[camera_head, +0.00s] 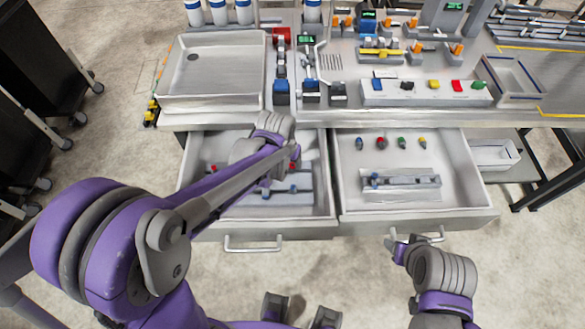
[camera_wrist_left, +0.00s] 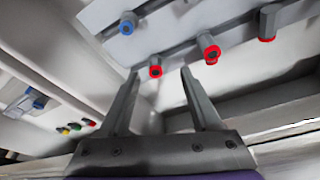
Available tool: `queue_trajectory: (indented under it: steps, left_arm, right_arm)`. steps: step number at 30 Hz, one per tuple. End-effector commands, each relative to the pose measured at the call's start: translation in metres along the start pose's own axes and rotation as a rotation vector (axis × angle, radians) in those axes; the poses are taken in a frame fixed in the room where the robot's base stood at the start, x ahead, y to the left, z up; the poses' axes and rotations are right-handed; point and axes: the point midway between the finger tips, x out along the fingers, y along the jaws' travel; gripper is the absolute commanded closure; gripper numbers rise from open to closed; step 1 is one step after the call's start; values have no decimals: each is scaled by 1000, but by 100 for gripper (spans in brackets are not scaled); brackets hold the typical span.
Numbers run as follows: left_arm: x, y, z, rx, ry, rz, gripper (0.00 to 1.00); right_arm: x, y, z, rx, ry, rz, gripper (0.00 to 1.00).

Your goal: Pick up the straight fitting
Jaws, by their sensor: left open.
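My left gripper (camera_wrist_left: 160,80) is open, its two fingers pointing into the left drawer (camera_head: 325,190). In the left wrist view, a grey fitting with a red ring (camera_wrist_left: 155,71) appears between the fingertips, and neither finger is closed on it. A second red-ringed fitting (camera_wrist_left: 210,52) is just right of it, a third (camera_wrist_left: 267,24) is farther right, and a blue-ringed one (camera_wrist_left: 127,24) is to the upper left. They sit at a grey rack (camera_wrist_left: 185,22). I cannot tell which is the straight fitting. In the head view my left arm hides much of this drawer. My right gripper (camera_head: 400,245) is in front of the right drawer.
The right drawer (camera_head: 470,190) is open, with a rack (camera_head: 410,190) and several small coloured parts. Above the drawers, the worktop holds a grey tray (camera_head: 210,75), a dispenser row and a white strip with coloured blocks (camera_head: 425,95). The drawer walls stand close around my left gripper.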

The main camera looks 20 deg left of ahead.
Motion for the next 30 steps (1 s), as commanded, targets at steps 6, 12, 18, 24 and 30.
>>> queue_trajectory:
  steps: [6,12,18,24,30]
  left_arm:
    - [28,7,-7,0,1,1,36]
    - [48,7,-6,-1,1,0,36]
    - [49,7,-6,0,1,0,36]
    - [49,7,-6,0,1,0,64]
    - [49,7,-6,0,1,0,100]
  right_arm:
    - [0,0,0,0,0,0,38]
    - [1,0,1,0,-1,0,38]
    - [1,0,1,0,-1,0,38]
    - [1,0,1,0,-1,0,38]
    - [1,0,1,0,-1,0,38]
